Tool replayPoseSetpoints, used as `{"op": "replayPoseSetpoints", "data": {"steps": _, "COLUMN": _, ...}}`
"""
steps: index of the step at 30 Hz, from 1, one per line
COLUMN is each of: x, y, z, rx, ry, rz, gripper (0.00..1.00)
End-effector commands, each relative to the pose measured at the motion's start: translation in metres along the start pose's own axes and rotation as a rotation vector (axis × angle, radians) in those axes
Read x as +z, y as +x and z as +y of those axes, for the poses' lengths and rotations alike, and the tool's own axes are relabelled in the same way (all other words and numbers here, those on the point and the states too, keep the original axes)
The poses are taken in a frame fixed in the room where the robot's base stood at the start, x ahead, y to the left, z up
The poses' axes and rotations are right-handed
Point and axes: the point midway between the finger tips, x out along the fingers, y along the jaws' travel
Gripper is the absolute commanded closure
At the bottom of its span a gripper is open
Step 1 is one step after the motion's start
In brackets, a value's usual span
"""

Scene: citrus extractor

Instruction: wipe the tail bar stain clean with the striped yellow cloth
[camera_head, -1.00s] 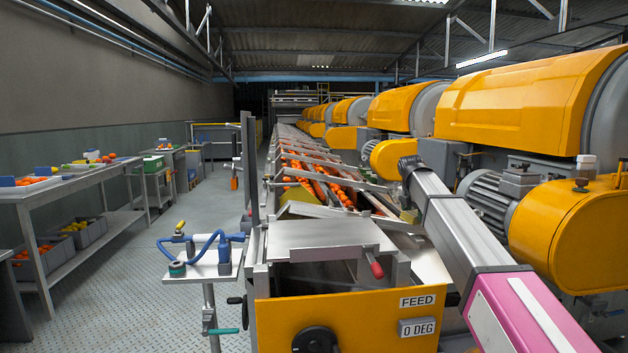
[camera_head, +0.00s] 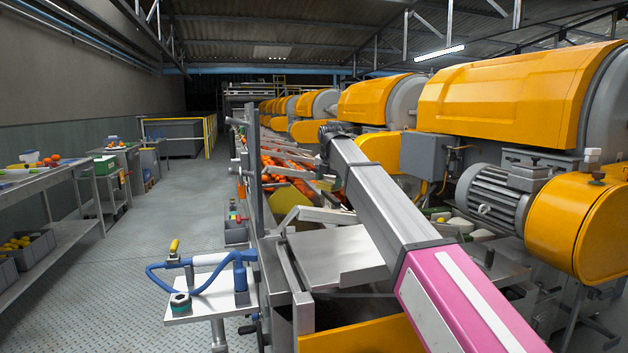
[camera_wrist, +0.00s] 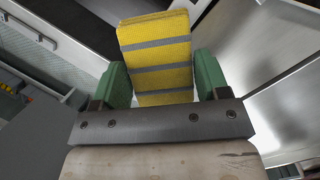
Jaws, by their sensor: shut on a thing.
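In the wrist view, the yellow cloth (camera_wrist: 155,55) with grey stripes is folded into a pad and held between the two green fingers of my gripper (camera_wrist: 160,85). The cloth juts out past the fingertips, with metal surfaces around it. I cannot tell if the cloth touches any of them. In the head view my arm reaches forward over the feed machine, and my gripper and the cloth do not show clearly there. I cannot make out the tail bar or its stain in either view.
A flat metal plate (camera_head: 333,252) lies under my arm at the machine's near end. A small side shelf (camera_head: 210,300) with a blue hose (camera_head: 180,268) stands to its left. Yellow extractor housings (camera_head: 520,95) line the right.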

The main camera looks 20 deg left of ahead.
Motion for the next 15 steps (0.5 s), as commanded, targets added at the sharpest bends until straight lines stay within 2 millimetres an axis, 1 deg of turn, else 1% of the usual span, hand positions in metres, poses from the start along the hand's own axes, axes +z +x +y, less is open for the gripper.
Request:
{"op": "replayPoseSetpoints", "data": {"steps": 8, "x": -0.004, "y": 0.008, "z": 0.000, "rx": 0.000, "ry": -0.002, "rz": 0.002, "gripper": 0.54}}
{"op": "replayPoseSetpoints", "data": {"steps": 15, "x": -0.012, "y": 0.026, "z": 0.001, "rx": 0.000, "ry": -0.002, "rz": 0.001, "gripper": 0.54}}
